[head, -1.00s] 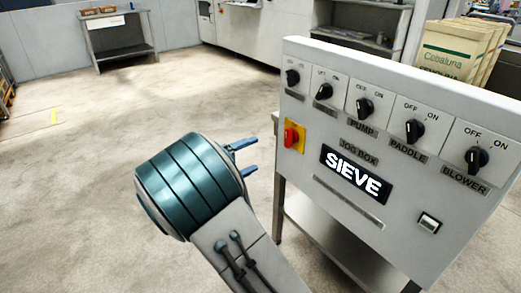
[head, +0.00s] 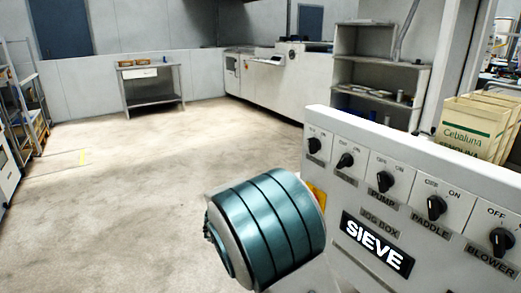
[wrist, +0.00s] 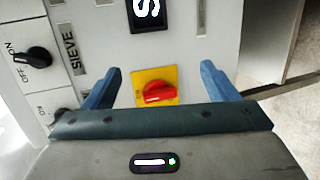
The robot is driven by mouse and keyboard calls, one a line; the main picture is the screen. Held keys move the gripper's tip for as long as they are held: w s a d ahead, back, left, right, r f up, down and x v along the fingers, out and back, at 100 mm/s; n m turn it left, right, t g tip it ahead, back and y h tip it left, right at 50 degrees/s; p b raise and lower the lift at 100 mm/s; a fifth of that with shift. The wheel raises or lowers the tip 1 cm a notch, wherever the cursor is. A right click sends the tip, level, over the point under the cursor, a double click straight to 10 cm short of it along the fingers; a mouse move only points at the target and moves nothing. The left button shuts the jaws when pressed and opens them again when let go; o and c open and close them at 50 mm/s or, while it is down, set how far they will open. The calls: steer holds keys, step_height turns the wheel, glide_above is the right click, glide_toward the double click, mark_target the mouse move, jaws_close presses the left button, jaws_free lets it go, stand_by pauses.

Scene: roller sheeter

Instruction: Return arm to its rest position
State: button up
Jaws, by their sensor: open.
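My gripper (wrist: 160,88) shows in the wrist view with its two blue fingers spread apart and nothing between them. It faces the control panel (wrist: 105,55), with the red knob on a yellow plate (wrist: 155,92) seen between and beyond the fingers. I cannot tell the exact gap, but the fingers do not appear to touch the knob. In the head view my arm's teal wrist joint stands in front of the panel (head: 318,185) and hides my fingers and most of the yellow plate (head: 317,196).
The SIEVE panel with several black knobs fills the right. Semolina sacks (head: 470,135) stand behind it. A grey shelf (head: 345,45), a white machine (head: 270,80) and a small table (head: 152,92) are at the back. The floor (head: 130,190) at the left is clear.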

steer(key=s+d+r+m+g+y+p, duration=0.3)
steer(key=s+d+r+g+y+p, duration=0.35)
steer(key=s, duration=0.65)
steer(key=s+a+r+m+t+y+p, duration=0.1)
steer(key=s+r+t+y+p, duration=0.3)
steer(key=s+r+y+p, duration=0.3)
steer(key=s+r+p, duration=0.4)
steer(key=r, duration=0.2)
steer(key=shift+s+a+m, duration=0.15)
steer(key=shift+m, duration=0.25)
